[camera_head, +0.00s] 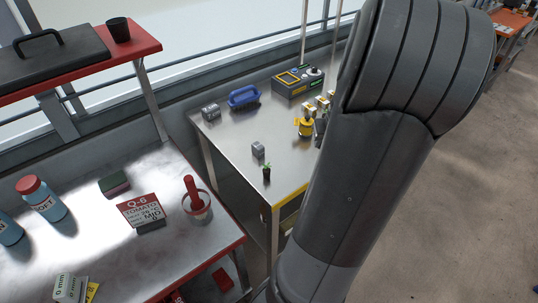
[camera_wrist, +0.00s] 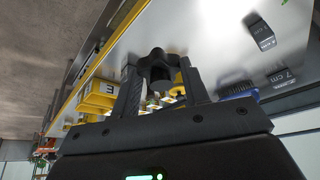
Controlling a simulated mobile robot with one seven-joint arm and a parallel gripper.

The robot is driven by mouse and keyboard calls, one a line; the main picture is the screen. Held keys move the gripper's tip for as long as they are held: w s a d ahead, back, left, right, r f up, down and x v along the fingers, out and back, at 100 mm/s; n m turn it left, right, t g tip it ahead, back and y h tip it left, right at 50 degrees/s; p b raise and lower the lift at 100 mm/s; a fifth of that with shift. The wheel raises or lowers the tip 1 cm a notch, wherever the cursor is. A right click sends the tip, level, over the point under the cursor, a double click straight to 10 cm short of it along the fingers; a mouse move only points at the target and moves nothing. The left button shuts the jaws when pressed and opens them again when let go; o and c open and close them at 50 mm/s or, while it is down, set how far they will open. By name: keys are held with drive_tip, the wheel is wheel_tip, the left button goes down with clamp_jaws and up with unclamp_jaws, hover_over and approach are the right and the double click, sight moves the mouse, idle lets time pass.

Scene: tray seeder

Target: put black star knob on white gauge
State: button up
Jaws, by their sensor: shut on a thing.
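My gripper (camera_wrist: 158,68) is shut on a black star knob (camera_wrist: 158,64), which sits between the two fingertips in the wrist view. The knob looks raised off the metal table, though its exact height is unclear. In the head view my arm hides the knob and nearly all of my gripper. A small white round piece (camera_head: 315,71), which looks like the white gauge, is on top of a dark grey box with a yellow-framed panel (camera_head: 290,78) at the table's far end. I cannot make out the gauge in the wrist view.
The table's left-middle is fairly clear.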

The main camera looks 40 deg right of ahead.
drive_tip(key=w+a+n+y, duration=0.4)
drive_tip(key=w+a+n, duration=0.5)
drive_tip(key=w+a, duration=0.6)
drive_tip(key=w+a+n+g+y, duration=0.1)
drive_tip(key=w+a+n, duration=0.3)
drive_tip(key=a, duration=0.6)
drive_tip(key=w+a+n+y, duration=0.1)
drive_tip(key=w+a+n, duration=0.3)
drive_tip(key=a, duration=0.6)
drive_tip(key=n+g, duration=0.6)
drive_tip(key=n, duration=1)
hover_over(59, 287)
drive_tip(key=w+d, duration=0.1)
drive_tip(key=d, duration=0.1)
drive_tip(key=f, duration=0.4)
drive_tip(key=shift+w+a, duration=0.1)
drive_tip(key=shift+a, duration=0.1)
drive_tip(key=shift+a+f, duration=0.35)
drive_tip(key=shift+f, duration=1.9)
